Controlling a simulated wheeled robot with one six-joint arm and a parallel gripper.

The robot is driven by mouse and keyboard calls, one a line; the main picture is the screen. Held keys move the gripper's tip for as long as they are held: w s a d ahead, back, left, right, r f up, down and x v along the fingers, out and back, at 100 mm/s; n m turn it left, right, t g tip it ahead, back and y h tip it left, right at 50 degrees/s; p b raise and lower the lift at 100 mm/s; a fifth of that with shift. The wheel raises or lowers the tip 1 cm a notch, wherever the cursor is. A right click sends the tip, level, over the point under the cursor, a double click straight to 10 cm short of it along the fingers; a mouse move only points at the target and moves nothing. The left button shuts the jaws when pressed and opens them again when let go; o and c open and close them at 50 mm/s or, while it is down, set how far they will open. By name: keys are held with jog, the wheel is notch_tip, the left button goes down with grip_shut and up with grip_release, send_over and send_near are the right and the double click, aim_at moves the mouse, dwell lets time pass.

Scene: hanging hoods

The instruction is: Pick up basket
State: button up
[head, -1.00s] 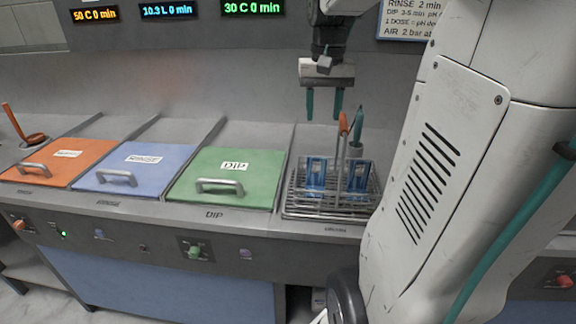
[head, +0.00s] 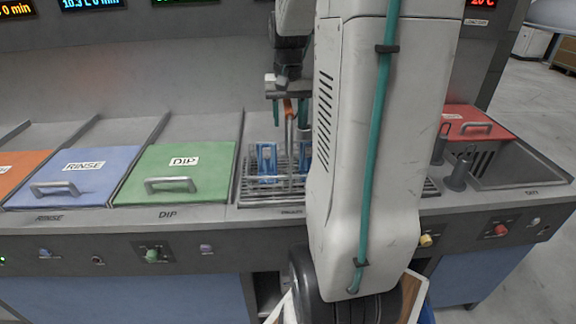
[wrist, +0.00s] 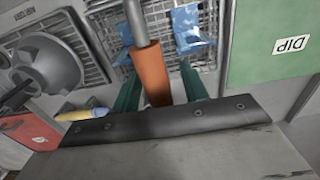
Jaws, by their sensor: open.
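The wire basket (head: 265,190) stands on the counter right of the green DIP lid and holds blue items (head: 267,158). My arm hides part of its right side. A tall post with an orange grip (head: 289,108) rises from it. My gripper (head: 289,118) is open above the basket, with its teal fingers pointing down. In the wrist view the orange grip (wrist: 151,72) is between the two fingers of my gripper (wrist: 160,85), with visible gaps beside it. The basket wires (wrist: 205,52) and blue items show beyond.
The green DIP lid (head: 182,180) and blue RINSE lid (head: 85,182) are closed at left. A red lid (head: 475,122) and an open basin (head: 515,168) are at right. Dark upright cylinders (head: 458,172) stand between my arm and the basin.

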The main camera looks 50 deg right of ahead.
grip_shut()
jog(key=shift+r, duration=0.2)
